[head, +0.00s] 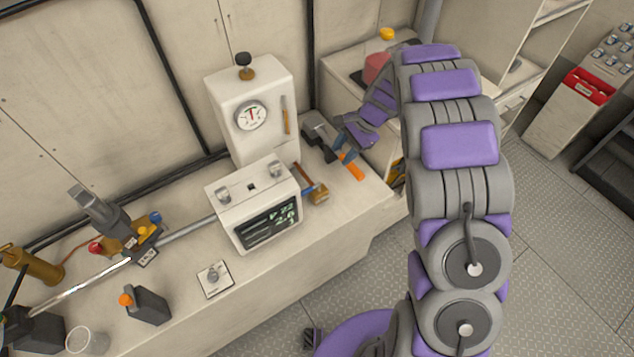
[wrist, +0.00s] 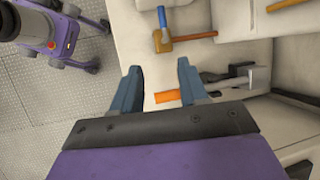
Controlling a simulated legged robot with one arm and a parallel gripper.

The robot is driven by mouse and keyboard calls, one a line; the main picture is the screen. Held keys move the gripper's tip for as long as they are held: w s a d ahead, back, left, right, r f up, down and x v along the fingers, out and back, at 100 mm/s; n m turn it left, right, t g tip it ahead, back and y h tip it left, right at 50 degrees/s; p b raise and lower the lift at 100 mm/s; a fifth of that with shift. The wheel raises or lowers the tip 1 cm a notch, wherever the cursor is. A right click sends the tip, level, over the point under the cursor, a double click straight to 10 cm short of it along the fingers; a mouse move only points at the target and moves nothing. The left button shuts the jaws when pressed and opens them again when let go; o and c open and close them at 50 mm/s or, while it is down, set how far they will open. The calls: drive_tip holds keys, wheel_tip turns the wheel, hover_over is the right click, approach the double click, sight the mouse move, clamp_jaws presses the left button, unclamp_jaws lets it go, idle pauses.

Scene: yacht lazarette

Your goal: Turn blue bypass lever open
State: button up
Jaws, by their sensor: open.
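My gripper (head: 337,143) is open in the head view, reaching down over the right end of the bench beside an orange-handled tool (head: 354,171). In the wrist view my gripper (wrist: 158,68) has its two blue-grey fingers apart with nothing held; the orange handle (wrist: 168,97) shows between them, apparently below. A small blue knob (head: 155,217) sits on a fitting at the left of the bench, near a yellow and a red knob (head: 95,247). It may be the blue bypass lever; its shape and position are too small to tell. My gripper is far to its right.
A white box with a screen (head: 268,220) and a tall white gauge unit (head: 249,110) stand between the fitting and my gripper. A metal pipe (head: 187,229) runs along the bench. Metal floor lies clear in front.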

approach(310, 188)
drive_tip(key=f, duration=0.1)
drive_tip(key=f+b, duration=0.2)
drive_tip(key=shift+s+a+f, duration=0.15)
drive_tip(key=shift+s+a, duration=0.05)
drive_tip(key=shift+a, duration=0.1)
drive_tip(key=a+f+b, duration=0.1)
drive_tip(key=a+f, duration=0.3)
drive_tip(key=shift+s, duration=0.1)
drive_tip(key=shift+d, duration=0.8)
drive_tip(key=shift+c, duration=1.7)
drive_tip(key=shift+a, duration=0.5)
clamp_jaws()
drive_tip(key=shift+d, duration=0.1)
